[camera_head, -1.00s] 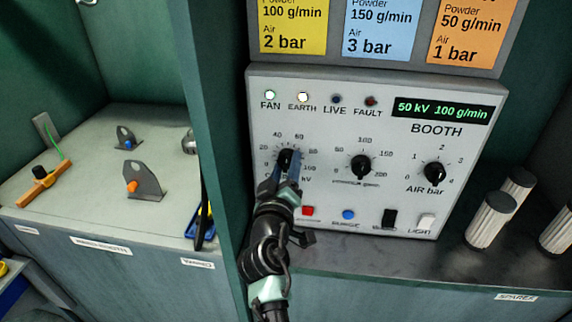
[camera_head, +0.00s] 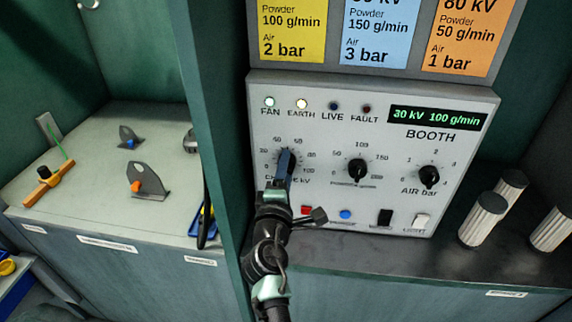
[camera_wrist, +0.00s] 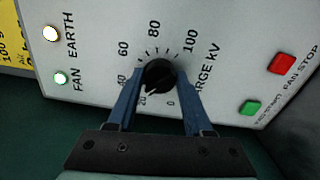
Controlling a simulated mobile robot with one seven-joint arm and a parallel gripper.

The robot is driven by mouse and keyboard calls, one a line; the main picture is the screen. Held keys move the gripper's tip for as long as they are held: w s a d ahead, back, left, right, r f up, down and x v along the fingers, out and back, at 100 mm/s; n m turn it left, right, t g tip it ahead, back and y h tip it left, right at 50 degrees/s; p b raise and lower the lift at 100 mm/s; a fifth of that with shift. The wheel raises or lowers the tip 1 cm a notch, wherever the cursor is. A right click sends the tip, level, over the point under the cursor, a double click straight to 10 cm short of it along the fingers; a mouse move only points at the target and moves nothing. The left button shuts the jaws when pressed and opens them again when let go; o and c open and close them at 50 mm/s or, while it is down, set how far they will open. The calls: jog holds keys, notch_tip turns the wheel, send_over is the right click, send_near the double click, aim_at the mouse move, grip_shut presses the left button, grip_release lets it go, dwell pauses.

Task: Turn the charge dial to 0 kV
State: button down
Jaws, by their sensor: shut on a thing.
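The charge dial (camera_wrist: 158,74) is a black knob on the white booth panel (camera_head: 300,130), with a kV scale from 0 to 100 around it. My gripper (camera_wrist: 158,90) has its blue fingers shut on the dial, one on each side. In the head view my gripper (camera_head: 284,165) covers most of the dial. The dial's pointer, in the wrist view, points down-left, toward the 20–40 part of the scale. The green display (camera_head: 435,118) reads 30 kV and 100 g/min.
The powder dial (camera_head: 357,170) and air dial (camera_head: 429,176) sit to the right. Below are a red button (camera_head: 306,210), a blue button (camera_head: 345,214) and switches. White filter cylinders (camera_head: 484,219) stand on the right shelf. A green upright (camera_head: 212,110) stands left of the panel.

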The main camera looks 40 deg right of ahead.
jog(key=shift+w+a+r+n+p, duration=0.1)
jog(key=shift+n+p, duration=2.75)
jog(key=shift+n, duration=4.45)
jog(key=shift+c, duration=1.5)
grip_release()
jog(key=v, duration=1.3)
jog(key=shift+p, duration=0.35)
